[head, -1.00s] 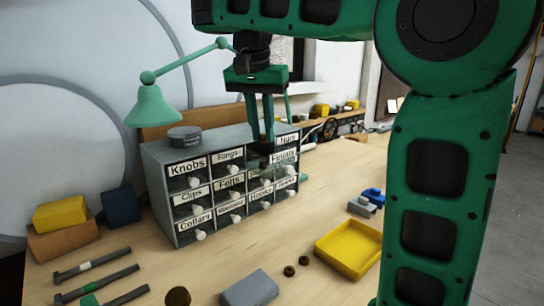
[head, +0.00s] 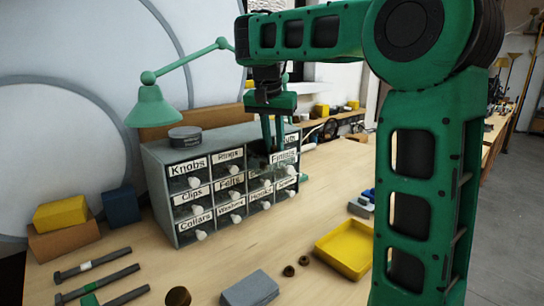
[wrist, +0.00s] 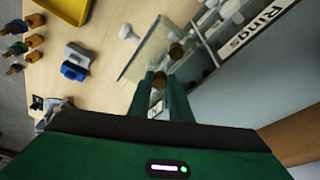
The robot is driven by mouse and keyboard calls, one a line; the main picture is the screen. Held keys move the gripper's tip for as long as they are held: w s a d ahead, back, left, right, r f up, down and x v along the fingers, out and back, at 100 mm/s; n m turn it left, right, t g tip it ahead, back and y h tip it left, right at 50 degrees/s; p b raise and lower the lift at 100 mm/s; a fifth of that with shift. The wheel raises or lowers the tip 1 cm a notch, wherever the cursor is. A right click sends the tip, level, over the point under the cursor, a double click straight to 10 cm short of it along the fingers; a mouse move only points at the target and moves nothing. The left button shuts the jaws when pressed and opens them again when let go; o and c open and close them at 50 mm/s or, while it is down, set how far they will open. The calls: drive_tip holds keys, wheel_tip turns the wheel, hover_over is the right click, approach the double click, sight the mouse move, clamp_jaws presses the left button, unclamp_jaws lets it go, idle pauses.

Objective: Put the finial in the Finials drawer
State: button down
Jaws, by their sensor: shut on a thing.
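The grey drawer cabinet (head: 160,165) stands on the bench with labelled drawers and white knobs. The Finials drawer (head: 284,156), on its right side, appears pulled out; its clear wall shows in the wrist view (wrist: 150,48). My gripper (head: 272,148) points down over this drawer in the head view. In the wrist view its green fingers (wrist: 161,84) are shut on a small brown finial (wrist: 160,79). Another brown round piece (wrist: 177,50) shows just beyond, seemingly in the drawer. The head view hides the held finial, and I cannot tell whether it touches the drawer floor.
The green lamp (head: 152,108) leans over at the left. A yellow tray (head: 343,250), a grey block (head: 250,289) and two small dark rings lie on the bench in front. The bench right of the cabinet is mostly clear.

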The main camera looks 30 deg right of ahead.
sight(274, 153)
drive_tip(key=shift+f, duration=1.75)
drive_tip(key=shift+a+f, duration=0.1)
drive_tip(key=c, duration=1.9)
unclamp_jaws()
drive_tip(key=v, duration=0.6)
drive_tip(key=shift+r, duration=0.2)
drive_tip(key=shift+s+a+r, duration=0.2)
drive_tip(key=shift+r, duration=0.5)
drive_tip(key=shift+s, duration=0.15)
